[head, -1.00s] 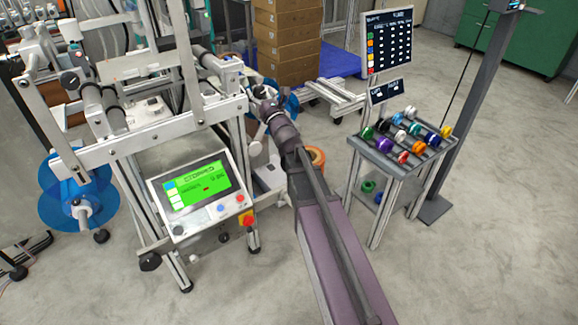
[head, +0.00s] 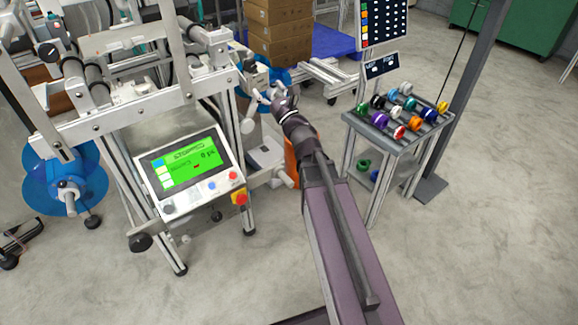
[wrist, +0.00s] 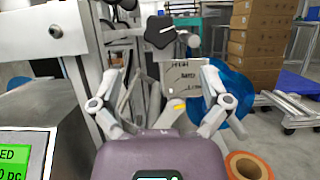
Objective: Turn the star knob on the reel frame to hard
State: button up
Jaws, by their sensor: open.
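The dark star knob (wrist: 160,32), with a pale line across its face, shows at the top middle of the wrist view. The line runs nearly level, rising a little to the right. A pale plate (wrist: 187,85) with small lettering stands below and behind the knob; its words are hard to read. My gripper (wrist: 160,78) is open and empty, its two grey fingers spread to the left and right below the knob, apart from it. In the head view my gripper (head: 266,97) is beside the right side of the reel frame (head: 130,120); I cannot make out the knob there.
A blue reel (wrist: 232,88) is behind the right finger, with an orange roll (wrist: 245,168) below. A green screen (head: 186,160) is on the frame's front. A cart (head: 402,143) of coloured spools stands right, boxes (head: 280,30) behind. The floor in front is clear.

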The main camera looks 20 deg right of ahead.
jog(key=s+d+f+m+g+h+p, duration=0.1)
jog(key=d+f+m+g+h, duration=0.3)
jog(key=m, duration=0.7)
jog(key=s+d+f+m+g+h+p, duration=0.1)
jog(key=d+f+m+g+h, duration=0.2)
jog(key=f+m+h, duration=0.6)
jog(key=s+a+f+m+g+y+p, duration=0.1)
jog(key=s+a+f+m+g+y, duration=0.1)
jog(key=m, duration=0.5)
jog(key=s+a+f+m+g+y+p, duration=0.1)
jog(key=s+a+f+m+g, duration=0.1)
jog(key=s+f+m+g, duration=0.2)
jog(key=shift+s+a+f+m+g+y, duration=0.25)
jog(key=shift+s+m+g+y, duration=0.15)
jog(key=shift+s+m+g, duration=1.25)
jog(key=shift+s, duration=0.1)
